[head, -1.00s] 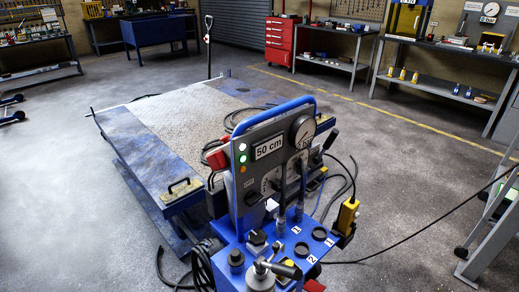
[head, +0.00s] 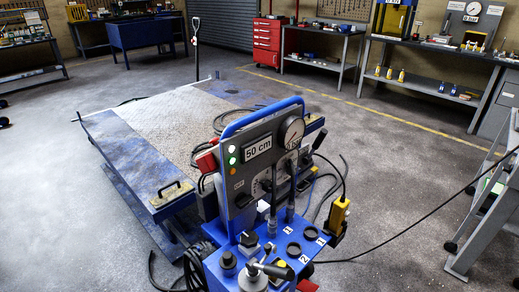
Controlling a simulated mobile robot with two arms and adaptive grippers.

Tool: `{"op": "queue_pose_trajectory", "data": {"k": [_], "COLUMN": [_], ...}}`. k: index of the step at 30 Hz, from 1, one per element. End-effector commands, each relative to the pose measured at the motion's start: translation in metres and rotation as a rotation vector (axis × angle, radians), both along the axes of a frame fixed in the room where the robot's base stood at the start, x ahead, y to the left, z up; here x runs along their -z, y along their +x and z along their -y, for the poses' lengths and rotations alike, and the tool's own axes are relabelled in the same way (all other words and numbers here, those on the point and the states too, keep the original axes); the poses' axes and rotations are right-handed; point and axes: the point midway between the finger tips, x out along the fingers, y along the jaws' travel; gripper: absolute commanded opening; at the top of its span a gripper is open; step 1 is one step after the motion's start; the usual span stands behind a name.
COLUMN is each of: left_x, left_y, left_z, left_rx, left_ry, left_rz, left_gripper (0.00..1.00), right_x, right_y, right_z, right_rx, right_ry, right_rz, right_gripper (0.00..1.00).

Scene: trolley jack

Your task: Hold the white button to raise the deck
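The control unit (head: 256,266) is a blue box in the lower middle of the head view, with an upright grey panel, a blue tube handle and a "50 cm" sign (head: 258,148). A small white round spot (head: 231,149) is at the panel's upper left, above a green and an orange one. I cannot tell whether it is a button or a lamp. The deck (head: 185,128) is a blue platform with a grey textured plate, behind and left of the unit. A yellow pendant (head: 339,214) hangs at the unit's right side; its buttons are too small to read. Neither gripper is visible.
A grey wheeled frame (head: 482,232) stands at the right edge. A black cable (head: 415,229) runs from it towards the unit. More cables lie beside the deck. Workbenches and a red tool cabinet (head: 268,42) line the back.

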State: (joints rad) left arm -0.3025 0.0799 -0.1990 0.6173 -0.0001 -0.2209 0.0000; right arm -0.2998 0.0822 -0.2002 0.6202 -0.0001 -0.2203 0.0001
Motion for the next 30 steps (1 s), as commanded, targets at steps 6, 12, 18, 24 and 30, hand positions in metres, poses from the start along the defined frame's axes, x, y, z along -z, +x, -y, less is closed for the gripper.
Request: {"op": "queue_pose_trajectory", "data": {"k": [6,12,18,24,30], "left_x": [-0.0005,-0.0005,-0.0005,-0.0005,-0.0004], "left_y": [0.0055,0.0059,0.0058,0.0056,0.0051], "left_z": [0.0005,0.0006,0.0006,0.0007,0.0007], "left_rx": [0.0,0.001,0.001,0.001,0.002], "left_ry": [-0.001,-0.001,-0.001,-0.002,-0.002], "left_rz": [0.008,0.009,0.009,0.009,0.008], "left_gripper": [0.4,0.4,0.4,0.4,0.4], "right_x": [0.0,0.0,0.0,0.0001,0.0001], "right_y": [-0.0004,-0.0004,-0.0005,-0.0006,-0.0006], "right_z": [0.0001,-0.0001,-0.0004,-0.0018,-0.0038], "right_rx": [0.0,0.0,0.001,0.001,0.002], "right_ry": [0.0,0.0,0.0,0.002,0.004], "right_rz": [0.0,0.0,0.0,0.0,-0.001], "right_gripper": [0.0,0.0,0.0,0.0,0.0]}}
